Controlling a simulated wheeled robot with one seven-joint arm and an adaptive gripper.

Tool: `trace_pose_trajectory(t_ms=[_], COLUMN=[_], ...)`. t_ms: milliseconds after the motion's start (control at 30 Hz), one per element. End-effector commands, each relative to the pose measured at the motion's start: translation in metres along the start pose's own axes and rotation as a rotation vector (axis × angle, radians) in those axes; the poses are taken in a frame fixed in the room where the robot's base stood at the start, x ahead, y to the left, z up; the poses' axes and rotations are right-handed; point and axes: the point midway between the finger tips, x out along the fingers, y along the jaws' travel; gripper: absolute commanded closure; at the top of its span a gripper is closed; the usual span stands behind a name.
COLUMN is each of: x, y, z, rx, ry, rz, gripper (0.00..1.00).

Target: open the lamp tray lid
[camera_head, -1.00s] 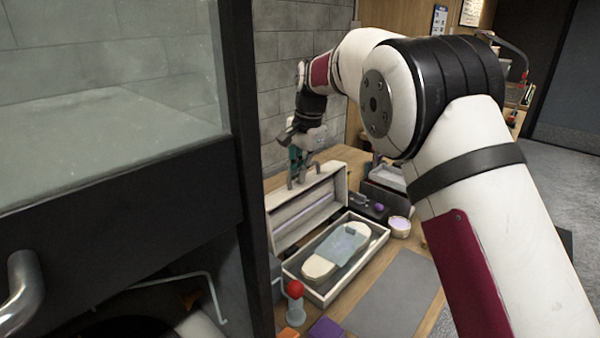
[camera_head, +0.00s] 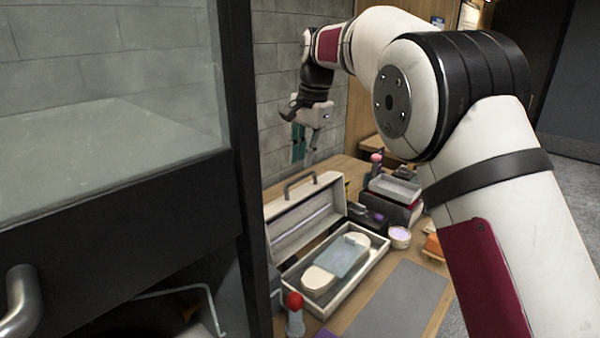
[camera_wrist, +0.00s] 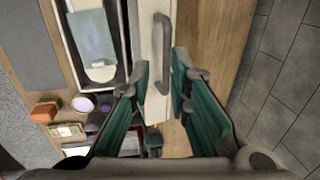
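The lamp tray (camera_head: 350,286) is a long pale box on the table. Its lid (camera_head: 282,226) stands raised, tilted back along the far left side, with a pale lamp strip inside. The lid handle (camera_head: 300,181) is a dark bar on the lid's upper edge. My gripper (camera_head: 304,158) is above the lid, apart from the handle, with its teal fingers pointing down. In the wrist view, my gripper (camera_wrist: 160,78) is open and empty, and the handle (camera_wrist: 162,45) shows ahead between the fingers. A pale sole-shaped thing (camera_head: 318,280) with a bluish cloth (camera_head: 345,255) lies in the tray.
A round tub (camera_head: 399,236), dark box (camera_head: 367,215) and stacked trays (camera_head: 395,188) stand to the right. A red-topped item (camera_head: 295,312) stands at the near corner. A grey mat (camera_head: 400,300) lies in front. A brick wall (camera_head: 280,120) rises behind.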

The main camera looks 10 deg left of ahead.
Motion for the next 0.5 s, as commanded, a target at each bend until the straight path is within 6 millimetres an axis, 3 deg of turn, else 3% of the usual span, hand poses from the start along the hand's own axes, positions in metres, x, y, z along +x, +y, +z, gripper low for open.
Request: trace_pose_trajectory(t_ms=[200,500], x=[-0.030,-0.038], y=[0.000,0.000], z=[-0.001,0.000], rx=[0.001,0.001], ry=[0.001,0.000], rz=[-0.002,0.000], gripper=[0.83,0.83])
